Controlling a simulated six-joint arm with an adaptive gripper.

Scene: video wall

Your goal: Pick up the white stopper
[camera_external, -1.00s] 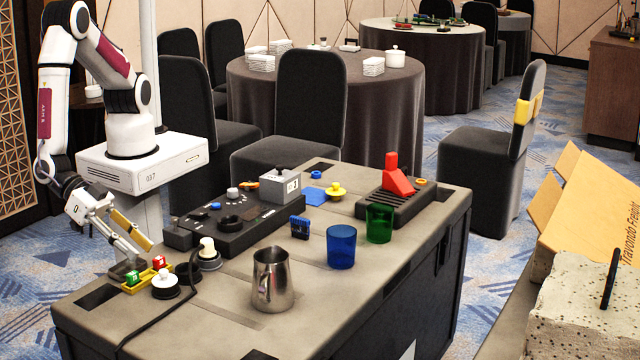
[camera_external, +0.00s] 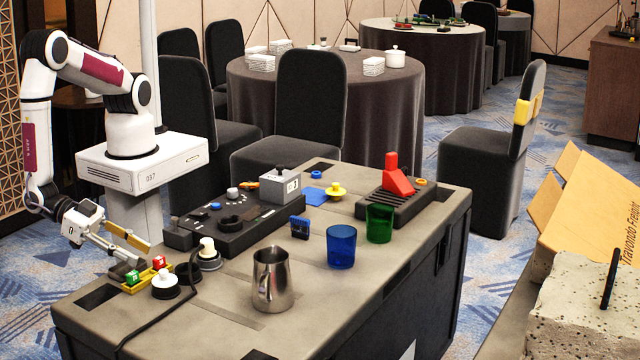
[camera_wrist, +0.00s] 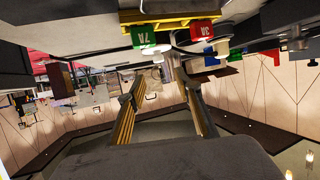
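In the external view a white stopper with a round knob (camera_external: 165,281) sits on a dark round base at the table's left front. A second, taller white-topped piece (camera_external: 207,247) stands behind and right of it on a grey base. I cannot tell which one the task names. My gripper (camera_external: 143,254) is open and empty, left of both and apart from them, with its fingers tilted down to the right over the table's left edge. In the wrist view my gripper (camera_wrist: 157,90) shows its two fingers spread with nothing between them. Small white shapes beyond are too unclear to identify.
A yellow tray (camera_external: 126,289) with a green and a red block lies beside the stopper; it shows in the wrist view too (camera_wrist: 180,15). A black cable runs close by. A metal pitcher (camera_external: 272,281), blue cup (camera_external: 341,246) and black control panel (camera_external: 237,221) stand farther right.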

